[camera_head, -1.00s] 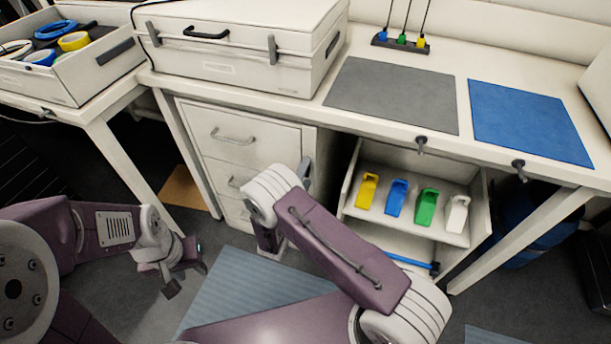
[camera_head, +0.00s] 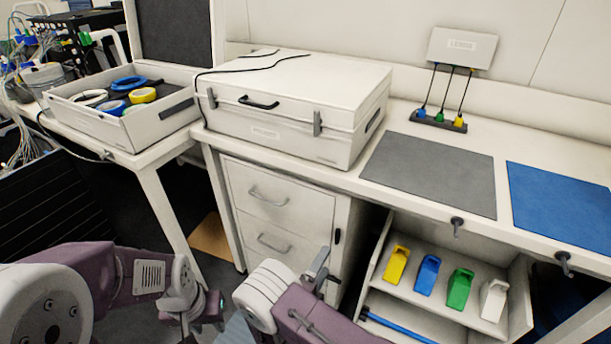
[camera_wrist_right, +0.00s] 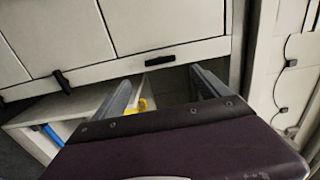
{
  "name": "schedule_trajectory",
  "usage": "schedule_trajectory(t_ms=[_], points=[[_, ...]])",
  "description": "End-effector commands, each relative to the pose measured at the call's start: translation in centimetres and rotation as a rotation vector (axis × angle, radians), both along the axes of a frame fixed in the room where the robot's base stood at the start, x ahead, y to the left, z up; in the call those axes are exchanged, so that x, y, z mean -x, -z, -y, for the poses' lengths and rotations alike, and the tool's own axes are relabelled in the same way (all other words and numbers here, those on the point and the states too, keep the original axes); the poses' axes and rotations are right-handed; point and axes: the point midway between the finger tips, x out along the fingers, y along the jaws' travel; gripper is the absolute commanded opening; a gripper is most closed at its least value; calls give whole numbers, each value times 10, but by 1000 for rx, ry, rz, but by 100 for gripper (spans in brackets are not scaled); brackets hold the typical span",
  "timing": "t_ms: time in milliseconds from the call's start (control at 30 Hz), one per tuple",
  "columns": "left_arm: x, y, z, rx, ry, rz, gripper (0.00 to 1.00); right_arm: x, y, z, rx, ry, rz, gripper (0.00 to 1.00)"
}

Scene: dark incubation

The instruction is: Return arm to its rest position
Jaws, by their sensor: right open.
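My right arm, purple with a white wrist, comes in from the bottom of the head view. Its gripper (camera_head: 318,270) shows there only in part, in front of the white drawer cabinet (camera_head: 285,205). In the right wrist view the right gripper (camera_wrist_right: 163,88) has its two grey fingers wide apart with nothing held between them. My left gripper (camera_head: 203,306) is low at the left in the head view, dark and small, over the floor. Whether its jaws are apart cannot be made out. I see nothing in it.
A white bench carries a closed case (camera_head: 290,110), a grey mat (camera_head: 430,172) and a blue mat (camera_head: 565,205). Below it, an open shelf (camera_head: 400,297) holds yellow, blue, green and white pieces. A side table holds a tray of tape rolls (camera_head: 125,128). Floor shows between the tables.

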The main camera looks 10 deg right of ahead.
Motion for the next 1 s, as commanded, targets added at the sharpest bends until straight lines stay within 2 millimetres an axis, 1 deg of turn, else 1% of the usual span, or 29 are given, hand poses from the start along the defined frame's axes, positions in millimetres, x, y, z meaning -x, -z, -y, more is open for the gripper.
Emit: schedule_trajectory(t_ms=[67, 100, 133, 167, 233, 267, 300, 367, 400, 433, 467, 500, 533, 567, 600, 667, 700, 767, 800, 867, 900, 967, 1000], points=[[0, 0, 0, 0, 0, 0, 36, -1, 0, 3, 0, 8, 0, 85], [0, 0, 0, 0, 0, 0, 36, -3, -2, 11, -5, 29, 4, 85], [0, 0, 0, 0, 0, 0, 36, -8, -9, 17, -19, 53, 17, 85], [0, 0, 0, 0, 0, 0, 36, -14, -19, 24, -42, 82, 40, 85], [0, 0, 0, 0, 0, 0, 36, -31, -55, 49, -107, 169, 111, 85], [0, 0, 0, 0, 0, 0, 36, -34, -74, 65, -133, 218, 144, 85], [0, 0, 0, 0, 0, 0, 36, -33, -97, 91, -167, 305, 186, 85], [0, 0, 0, 0, 0, 0, 36, -17, -124, 134, -236, 464, 231, 85], [0, 0, 0, 0, 0, 0, 36, 0, -136, 162, -305, 584, 267, 85], [0, 0, 0, 0, 0, 0, 36, 17, -143, 182, -369, 679, 302, 85], [0, 0, 0, 0, 0, 0, 36, 37, -147, 199, -444, 779, 344, 85], [0, 0, 0, 0, 0, 0, 36, 66, -149, 219, -562, 920, 416, 85], [0, 0, 0, 0, 0, 0, 36, 89, -147, 228, -657, 1030, 479, 85], [0, 0, 0, 0, 0, 0, 36, 112, -143, 233, -756, 1137, 552, 85], [0, 0, 0, 0, 0, 0, 36, 141, -135, 234, -889, 1280, 662, 85], [0, 0, 0, 0, 0, 0, 36, 174, -121, 222, -1084, 1487, 850, 85], [0, 0, 0, 0, 0, 0, 36, 191, -111, 208, -1206, 1619, 987, 85], [0, 0, 0, 0, 0, 0, 36, 205, -99, 184, -1358, 1799, 1196, 85], [0, 0, 0, 0, 0, 0, 36, 209, -92, 166, -1441, 1911, 1337, 85], [0, 0, 0, 0, 0, 0, 36, 209, -84, 141, -1539, 2071, 1554, 85], [0, 0, 0, 0, 0, 0, 36, 206, -79, 124, 1542, -2121, -1657, 85], [0, 0, 0, 0, 0, 0, 36, 200, -72, 100, 1329, -1946, -1616, 85], [0, 0, 0, 0, 0, 0, 36, 195, -67, 88, 1187, -1840, -1595, 85]])
